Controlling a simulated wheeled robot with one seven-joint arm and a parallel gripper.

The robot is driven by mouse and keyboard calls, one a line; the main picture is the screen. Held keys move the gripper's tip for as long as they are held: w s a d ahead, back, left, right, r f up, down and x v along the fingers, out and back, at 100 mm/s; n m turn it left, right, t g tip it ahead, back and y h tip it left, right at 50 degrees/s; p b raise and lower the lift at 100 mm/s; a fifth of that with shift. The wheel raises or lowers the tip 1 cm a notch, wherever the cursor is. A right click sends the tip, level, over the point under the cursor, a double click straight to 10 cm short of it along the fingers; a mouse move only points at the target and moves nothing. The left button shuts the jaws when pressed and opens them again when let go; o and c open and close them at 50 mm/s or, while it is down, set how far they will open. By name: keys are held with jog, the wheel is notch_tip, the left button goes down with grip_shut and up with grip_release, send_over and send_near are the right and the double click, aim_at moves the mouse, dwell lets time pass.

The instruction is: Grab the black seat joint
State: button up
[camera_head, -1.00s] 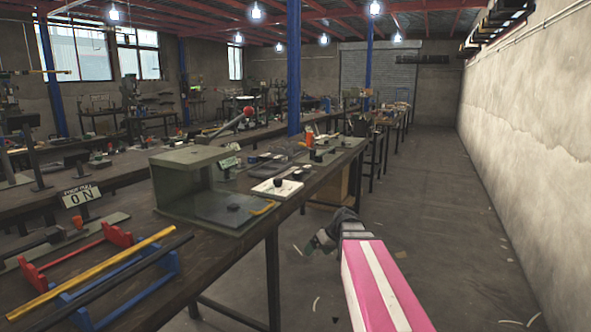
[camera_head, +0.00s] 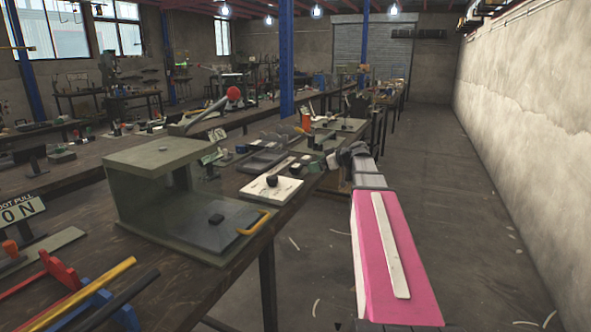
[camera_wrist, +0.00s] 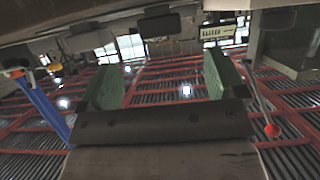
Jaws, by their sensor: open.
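A small black round piece (camera_head: 271,181) sits on a white plate (camera_head: 285,190) near the bench's right edge in the head view. I cannot tell for sure which one is the seat joint. My gripper (camera_head: 335,157) is beyond and to the right of the white plate, by the bench edge; its fingers are small and partly hidden there. In the wrist view my gripper (camera_wrist: 164,80) shows two green fingers spread wide with nothing between them.
Grey trays (camera_head: 263,162) lie beyond the white plate.

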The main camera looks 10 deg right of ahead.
aim_at(300, 168)
jog(key=x, duration=0.7)
jog(key=shift+w+a+f, duration=0.1)
jog(key=shift+w+a, duration=0.1)
jog(key=shift+a, duration=0.05)
jog(key=c, duration=1)
